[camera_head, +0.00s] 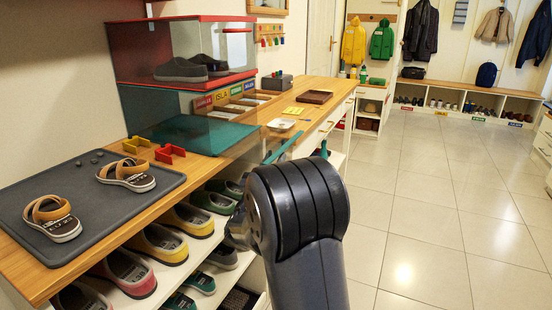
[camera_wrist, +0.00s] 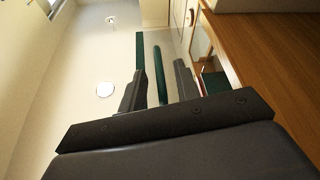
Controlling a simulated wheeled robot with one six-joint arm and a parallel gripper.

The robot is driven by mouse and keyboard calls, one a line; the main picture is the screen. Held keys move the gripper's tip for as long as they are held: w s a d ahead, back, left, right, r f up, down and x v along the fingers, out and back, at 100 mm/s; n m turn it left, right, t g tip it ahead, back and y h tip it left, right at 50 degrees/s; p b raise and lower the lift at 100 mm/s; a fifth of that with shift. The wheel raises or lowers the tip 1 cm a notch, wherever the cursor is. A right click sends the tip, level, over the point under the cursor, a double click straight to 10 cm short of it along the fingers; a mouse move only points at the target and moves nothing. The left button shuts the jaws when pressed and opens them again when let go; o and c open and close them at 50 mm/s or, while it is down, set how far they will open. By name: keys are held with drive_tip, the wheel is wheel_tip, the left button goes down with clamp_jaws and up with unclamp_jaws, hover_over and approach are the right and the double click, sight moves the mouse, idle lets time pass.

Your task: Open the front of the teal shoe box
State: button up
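The teal shoe box (camera_head: 201,133) stands on the wooden counter under a red box; its sides are clear and it looks empty. A teal bar (camera_head: 283,148) shows out past the counter edge to its right. It looks like part of the box's front, but how far the front stands open is hard to tell. In the wrist view a teal bar (camera_wrist: 160,75) lies between the fingers of my gripper (camera_wrist: 159,88), with gaps at both sides, beside a second dark teal strip (camera_wrist: 139,50). My gripper is open. In the head view my arm hides the fingers.
The red box (camera_head: 181,78) holds dark shoes. A grey mat (camera_head: 95,205) with sandals lies at the left, with yellow and red brackets beside it. Cubbies of shoes (camera_head: 165,245) are below the counter. Open tiled floor (camera_head: 430,230) is at the right.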

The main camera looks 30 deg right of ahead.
drive_tip(key=shift+x, duration=1.2)
drive_tip(key=shift+c, duration=0.5)
clamp_jaws()
